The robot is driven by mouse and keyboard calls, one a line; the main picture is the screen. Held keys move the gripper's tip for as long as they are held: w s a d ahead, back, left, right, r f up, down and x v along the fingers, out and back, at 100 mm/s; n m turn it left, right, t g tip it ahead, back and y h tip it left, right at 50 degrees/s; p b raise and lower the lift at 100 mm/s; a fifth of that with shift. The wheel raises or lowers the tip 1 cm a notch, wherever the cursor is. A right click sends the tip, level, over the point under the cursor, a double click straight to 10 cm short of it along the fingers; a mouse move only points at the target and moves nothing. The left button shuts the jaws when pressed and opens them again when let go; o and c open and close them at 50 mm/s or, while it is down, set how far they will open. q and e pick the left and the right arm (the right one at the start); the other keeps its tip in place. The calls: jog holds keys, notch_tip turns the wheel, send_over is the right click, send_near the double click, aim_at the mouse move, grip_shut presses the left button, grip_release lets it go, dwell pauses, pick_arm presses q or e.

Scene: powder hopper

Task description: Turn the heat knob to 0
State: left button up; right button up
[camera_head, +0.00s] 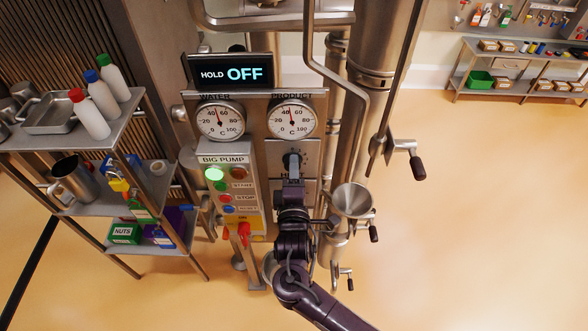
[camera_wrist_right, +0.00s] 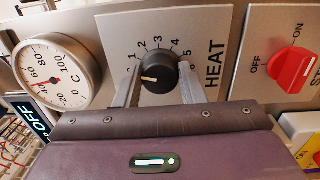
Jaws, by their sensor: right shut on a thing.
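The heat knob (camera_wrist_right: 157,72) is round and black with a white pointer mark, set on a grey plate (camera_wrist_right: 208,30) marked HEAT. Numbers from about 1 to 6 ring it; the 0 cannot be made out. In the wrist view the pointer mark faces left and slightly down, toward the left finger. My right gripper (camera_wrist_right: 158,86) is shut on the knob, one finger on each side. In the head view my right gripper (camera_head: 292,162) reaches up to the plate below the PRODUCT gauge and mostly hides the knob. My left gripper is out of view.
Above are the WATER gauge (camera_head: 220,121), the PRODUCT gauge (camera_head: 292,119) and a display (camera_head: 230,73) reading HOLD OFF. The BIG PUMP panel (camera_head: 225,159) is left of my arm. A metal funnel (camera_head: 352,199) and pipes stand close right. A red switch (camera_wrist_right: 292,68) is beside the plate.

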jog(key=shift+n, duration=1.6)
jog(key=o, duration=1)
jog(key=s+b, duration=0.2)
jog(key=s, duration=0.5)
jog(key=shift+s+f+b, duration=0.15)
jog(key=shift+s+b, duration=0.15)
jog(key=shift+s, duration=0.1)
